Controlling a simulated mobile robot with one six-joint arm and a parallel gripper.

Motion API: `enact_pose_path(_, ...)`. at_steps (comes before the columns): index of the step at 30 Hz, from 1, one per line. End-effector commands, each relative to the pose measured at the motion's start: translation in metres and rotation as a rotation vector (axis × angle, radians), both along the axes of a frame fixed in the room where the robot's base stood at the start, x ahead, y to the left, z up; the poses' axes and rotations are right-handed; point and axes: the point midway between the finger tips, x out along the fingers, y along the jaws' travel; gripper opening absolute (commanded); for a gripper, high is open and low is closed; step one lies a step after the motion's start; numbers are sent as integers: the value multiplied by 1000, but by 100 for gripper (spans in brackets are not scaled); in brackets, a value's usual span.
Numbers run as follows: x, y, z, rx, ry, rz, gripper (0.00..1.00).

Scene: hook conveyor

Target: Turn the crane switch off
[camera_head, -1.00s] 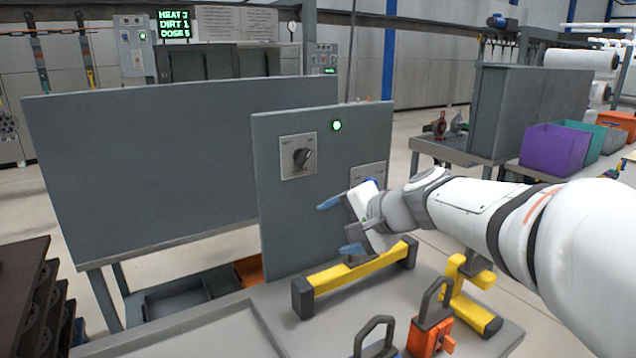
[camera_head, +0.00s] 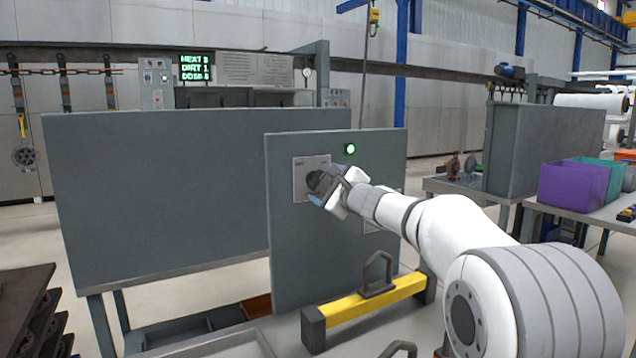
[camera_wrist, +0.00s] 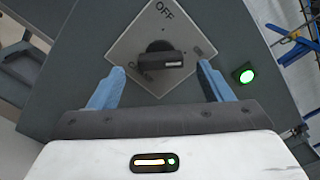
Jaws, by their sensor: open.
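The crane switch is a black rotary knob (camera_wrist: 160,60) on a square metal plate (camera_wrist: 130,45), fixed to a grey upright panel (camera_head: 290,240). In the wrist view the plate reads OFF at its upper corner, with other lettering at its lower left and right corners. The knob's pale mark points to the right side. A green lamp (camera_head: 350,149) glows on the panel; it also shows in the wrist view (camera_wrist: 246,76). My gripper (camera_wrist: 162,88) is open, its blue fingertips on either side of and just short of the knob. In the head view it partly hides the plate (camera_head: 300,180).
A yellow bar with a dark handle (camera_head: 378,296) stands on the bench below. A purple bin (camera_head: 572,186) stands at the right.

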Motion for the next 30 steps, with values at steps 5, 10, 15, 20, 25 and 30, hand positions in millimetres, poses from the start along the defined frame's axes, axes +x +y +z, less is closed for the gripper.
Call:
enact_pose_path(5, 16, 11, 0, -1, 0, 1, 73)
enact_pose_path(10, 21, 14, 0, -2, -1, 0, 73)
enact_pose_path(15, 21, 13, 0, -2, -1, -1, 73)
enact_pose_path(20, 21, 13, 0, -2, -1, -1, 61)
enact_pose_path(25, 21, 13, 0, -2, -1, -1, 47)
enact_pose_path(30, 21, 13, 0, -2, 0, -2, 33)
